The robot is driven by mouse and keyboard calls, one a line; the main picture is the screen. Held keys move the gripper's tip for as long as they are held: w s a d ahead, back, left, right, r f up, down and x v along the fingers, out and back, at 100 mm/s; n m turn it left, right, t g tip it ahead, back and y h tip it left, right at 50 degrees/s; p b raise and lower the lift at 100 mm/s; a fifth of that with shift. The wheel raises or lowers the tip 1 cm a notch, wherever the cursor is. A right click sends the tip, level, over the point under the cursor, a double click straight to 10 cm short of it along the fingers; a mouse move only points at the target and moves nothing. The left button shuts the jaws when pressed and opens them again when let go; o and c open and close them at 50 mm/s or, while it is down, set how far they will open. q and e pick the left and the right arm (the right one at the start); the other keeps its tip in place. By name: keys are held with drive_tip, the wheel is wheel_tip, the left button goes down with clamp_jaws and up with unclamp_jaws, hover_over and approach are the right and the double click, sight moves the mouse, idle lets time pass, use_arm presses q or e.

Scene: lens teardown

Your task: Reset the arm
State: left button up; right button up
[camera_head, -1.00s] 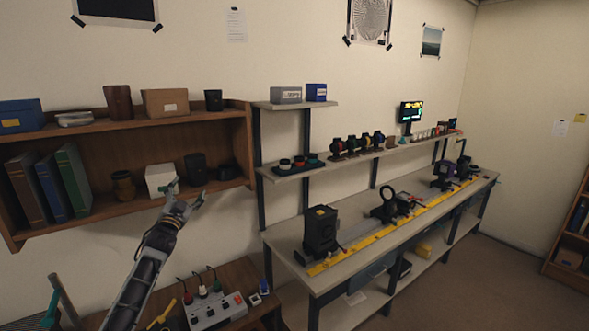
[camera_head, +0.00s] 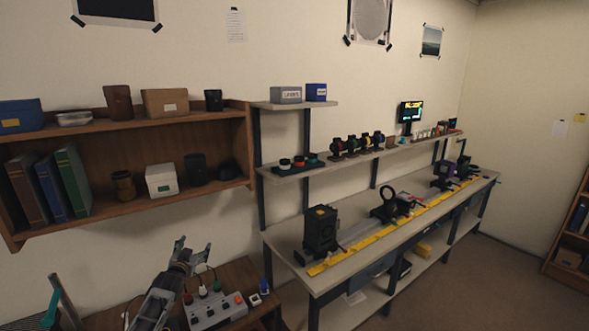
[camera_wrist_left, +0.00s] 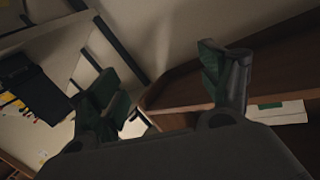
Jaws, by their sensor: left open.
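My left gripper (camera_head: 193,252) is in the lower left of the head view, above the low wooden table and below the wall shelf. Its two fingers are spread apart and nothing is between them. In the left wrist view the open fingers (camera_wrist_left: 165,85) frame part of the wooden shelf and the wall. My right gripper is in neither view.
The wooden wall shelf (camera_head: 120,215) holds a white box (camera_head: 161,181), dark cups and binders. A grey switch box (camera_head: 215,311) stands on the low wooden table (camera_head: 239,271). The long bench (camera_head: 283,240) at right carries optical parts along a yellow rail. Open air lies between shelf and table.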

use_arm(q)
drive_tip(key=s+d+f+g, duration=0.15)
drive_tip(key=s+f, duration=0.35)
drive_tip(key=f, duration=0.7)
drive_tip(key=s+d+f+g, duration=0.1)
drive_tip(key=s+f+g, duration=0.35)
drive_tip(key=f, duration=0.75)
drive_tip(key=s+d+f+g, duration=0.2)
drive_tip(key=s+f, duration=1.6)
drive_tip(key=f, duration=0.1)
drive_tip(key=s+d+f+g, duration=0.2)
drive_tip(key=s+f, duration=0.4)
drive_tip(key=s, duration=0.9)
drive_tip(key=s+d+f+g, duration=0.2)
drive_tip(key=s+f, duration=0.4)
drive_tip(key=s, duration=1)
drive_tip(key=s+d+f+g+h, duration=0.1)
drive_tip(key=s+d+f+g, duration=0.2)
drive_tip(key=s, duration=1.3)
wheel_tip(320, 180, down, 4)
drive_tip(key=shift+d+r+n, duration=0.15)
drive_tip(key=shift+n, duration=0.15)
